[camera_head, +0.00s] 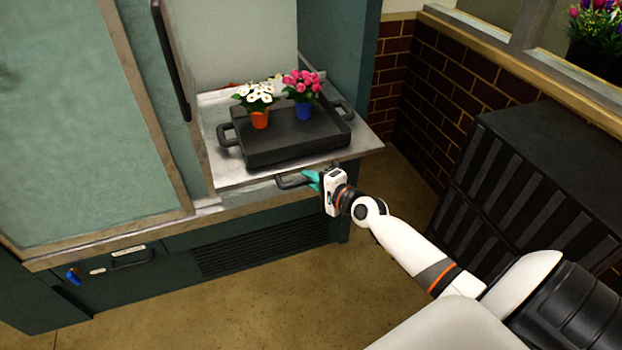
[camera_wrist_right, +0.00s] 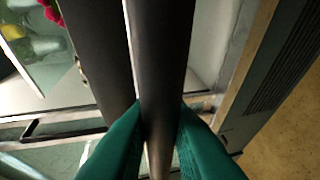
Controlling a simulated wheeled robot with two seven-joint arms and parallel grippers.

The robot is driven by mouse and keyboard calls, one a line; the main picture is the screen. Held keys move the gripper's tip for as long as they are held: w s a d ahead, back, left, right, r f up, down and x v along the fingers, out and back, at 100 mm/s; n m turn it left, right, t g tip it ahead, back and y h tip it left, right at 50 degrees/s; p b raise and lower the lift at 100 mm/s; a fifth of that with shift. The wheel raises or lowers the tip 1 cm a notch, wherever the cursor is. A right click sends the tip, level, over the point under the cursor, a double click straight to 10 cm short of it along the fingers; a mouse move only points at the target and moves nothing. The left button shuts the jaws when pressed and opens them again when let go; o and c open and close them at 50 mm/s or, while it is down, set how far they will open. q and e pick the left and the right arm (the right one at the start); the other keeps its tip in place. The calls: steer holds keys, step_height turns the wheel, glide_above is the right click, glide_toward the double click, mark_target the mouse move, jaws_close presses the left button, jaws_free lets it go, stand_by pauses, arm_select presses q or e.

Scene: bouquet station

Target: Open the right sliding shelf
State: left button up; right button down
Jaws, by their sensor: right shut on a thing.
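The right sliding shelf (camera_head: 362,136) is a light metal surface in the cabinet opening, with its front edge standing out past the frame. Its dark bar handle (camera_head: 291,181) is on the front edge. My right gripper (camera_head: 314,182) is at the right end of this handle. In the right wrist view, the teal fingers of my right gripper (camera_wrist_right: 160,140) are shut around the dark handle bar (camera_wrist_right: 165,60). My left gripper is in neither view.
A black tray (camera_head: 290,153) on the shelf holds a white-flowered orange pot (camera_head: 260,118) and a pink-flowered blue pot (camera_head: 304,110). A glass door (camera_head: 75,110) covers the cabinet's left. Black crates (camera_head: 535,185) stand at right. The floor (camera_head: 270,295) in front is clear.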

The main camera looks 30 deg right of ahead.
steer(key=c, duration=1.4)
jaws_free()
steer(key=shift+o, duration=0.2)
steer(key=v, duration=1.2)
steer(key=shift+d, duration=0.1)
